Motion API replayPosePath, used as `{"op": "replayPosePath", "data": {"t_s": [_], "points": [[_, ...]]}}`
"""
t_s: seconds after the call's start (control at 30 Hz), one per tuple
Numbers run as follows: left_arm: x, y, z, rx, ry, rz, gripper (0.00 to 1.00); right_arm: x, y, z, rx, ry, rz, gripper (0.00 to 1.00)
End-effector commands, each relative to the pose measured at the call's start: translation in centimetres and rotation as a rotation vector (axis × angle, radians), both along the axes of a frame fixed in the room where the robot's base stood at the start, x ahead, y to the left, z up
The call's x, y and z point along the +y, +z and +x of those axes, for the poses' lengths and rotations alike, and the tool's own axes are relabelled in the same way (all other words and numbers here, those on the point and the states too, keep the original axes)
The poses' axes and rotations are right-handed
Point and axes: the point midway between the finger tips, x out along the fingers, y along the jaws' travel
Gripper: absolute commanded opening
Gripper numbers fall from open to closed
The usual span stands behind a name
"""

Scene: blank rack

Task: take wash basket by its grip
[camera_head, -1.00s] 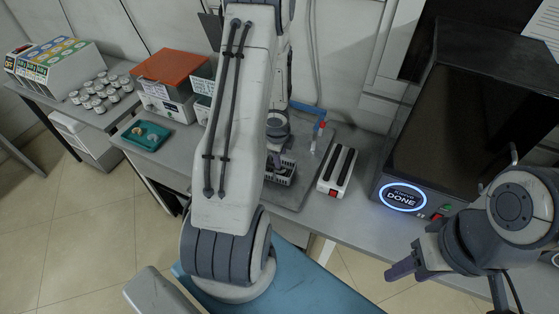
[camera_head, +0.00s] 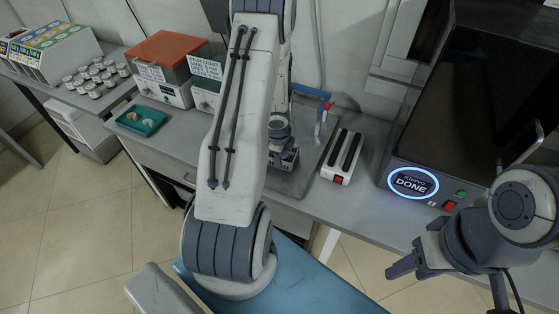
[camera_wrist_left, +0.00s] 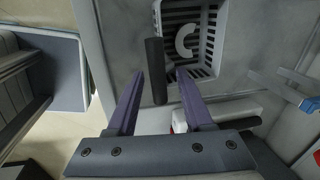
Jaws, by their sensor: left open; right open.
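The wash basket (camera_wrist_left: 207,40) is a grey slotted box in the left wrist view, with a pale C-shaped mark inside. Its dark bar-like grip (camera_wrist_left: 155,70) reaches between the fingers of my left gripper (camera_wrist_left: 161,76), which is open; a gap shows on each side of the bar. Whether the fingers are at its depth I cannot tell. In the head view the basket (camera_head: 290,161) is small and partly hidden under my left wrist. My right gripper (camera_head: 402,266) is open and empty, in front of the bench at the lower right.
A white block with black strips and a red switch (camera_head: 341,158) stands right of the basket. A dark machine marked DONE (camera_head: 413,183) is further right. Left on the bench are a teal tray (camera_head: 141,121) and an orange-lidded box (camera_head: 164,47). A blue-handled tap (camera_head: 311,92) stands behind.

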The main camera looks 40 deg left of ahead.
Motion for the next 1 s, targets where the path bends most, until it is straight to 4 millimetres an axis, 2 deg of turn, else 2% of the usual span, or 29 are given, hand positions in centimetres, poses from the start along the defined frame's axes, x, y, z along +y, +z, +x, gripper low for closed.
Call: {"op": "replayPosePath", "data": {"t_s": [0.03, 0.23, 0.27, 0.3, 0.37, 0.4, 1.0], "points": [[0.04, -0.54, 0.12, -0.001, 0.0, 0.0, 0.51, 0.01, -0.46, 0.0, 0.0, 0.0, 0.0, 0.5], [0.06, -0.31, 0.14, -0.001, -0.001, 0.001, 0.51, 0.0, -0.22, 0.01, 0.0, 0.0, 0.0, 0.5], [0.06, -0.31, 0.14, -0.001, -0.001, 0.001, 0.44, 0.0, -0.22, 0.01, 0.0, 0.0, 0.0, 0.5], [0.06, -0.31, 0.13, -0.001, -0.001, 0.001, 0.28, 0.0, -0.22, 0.01, 0.0, 0.0, 0.0, 0.5], [0.06, -0.31, 0.13, -0.001, -0.001, 0.001, 0.05, 0.0, -0.22, 0.01, 0.0, 0.0, 0.0, 0.5], [0.06, -0.31, 0.13, -0.001, -0.001, 0.001, 0.0, 0.0, -0.22, 0.01, 0.0, 0.0, 0.0, 0.5], [0.06, -0.31, 0.13, -0.001, -0.001, 0.001, 0.0, 0.0, -0.23, 0.01, 0.0, 0.0, 0.0, 0.5]]}}
